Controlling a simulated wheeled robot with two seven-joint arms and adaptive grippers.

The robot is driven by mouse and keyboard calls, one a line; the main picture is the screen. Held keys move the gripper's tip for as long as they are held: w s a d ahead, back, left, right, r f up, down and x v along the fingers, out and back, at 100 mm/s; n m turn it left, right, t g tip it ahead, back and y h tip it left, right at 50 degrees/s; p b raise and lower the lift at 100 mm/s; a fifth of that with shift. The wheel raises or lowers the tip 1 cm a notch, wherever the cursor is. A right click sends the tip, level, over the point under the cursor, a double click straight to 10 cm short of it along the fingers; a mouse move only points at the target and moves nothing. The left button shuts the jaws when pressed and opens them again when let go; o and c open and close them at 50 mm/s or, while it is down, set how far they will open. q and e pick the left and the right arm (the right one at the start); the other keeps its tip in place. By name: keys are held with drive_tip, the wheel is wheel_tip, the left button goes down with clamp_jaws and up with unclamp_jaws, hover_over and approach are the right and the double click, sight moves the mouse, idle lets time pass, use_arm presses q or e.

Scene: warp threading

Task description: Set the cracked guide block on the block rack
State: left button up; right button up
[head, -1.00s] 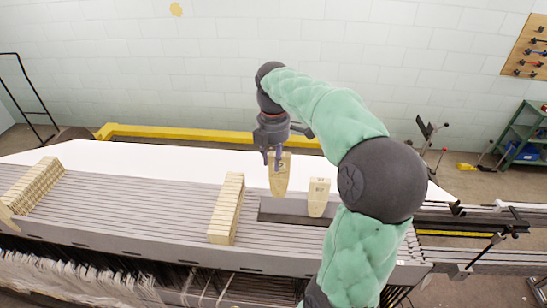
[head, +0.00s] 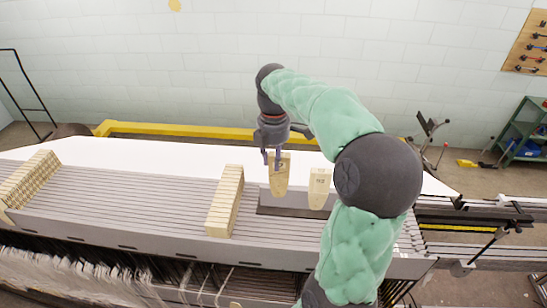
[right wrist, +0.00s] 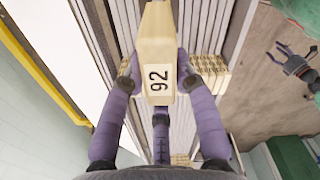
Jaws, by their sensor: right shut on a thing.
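My right gripper (head: 277,158) is shut on a pale wooden guide block (head: 279,178), held upright over a dark grey tray-like strip (head: 290,211). In the right wrist view this block (right wrist: 158,45) carries the label "92", between purple fingers. No crack can be made out. Whether its lower end touches the strip cannot be told. A second labelled block (head: 319,188) stands upright at the strip, just right of the held one. I cannot tell for sure which part is the block rack. My left gripper (right wrist: 290,58) shows small at the right wrist view's right edge; its opening is unclear.
A row of wooden blocks (head: 225,202) stands left of the held block, across long grey bars (head: 130,195). Another row (head: 30,178) stands at the far left. A white surface (head: 170,158) lies behind, then a yellow beam (head: 190,132).

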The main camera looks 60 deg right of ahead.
sight(273, 171)
drive_tip(key=shift+f+b, duration=1.4)
drive_tip(key=shift+f, duration=0.65)
drive_tip(key=shift+f+b, duration=0.4)
drive_tip(key=shift+f, duration=0.2)
drive_tip(key=o, duration=1)
drive_tip(key=shift+o, duration=0.2)
wheel_tip(273, 171, up, 12)
drive_tip(key=shift+r, duration=0.1)
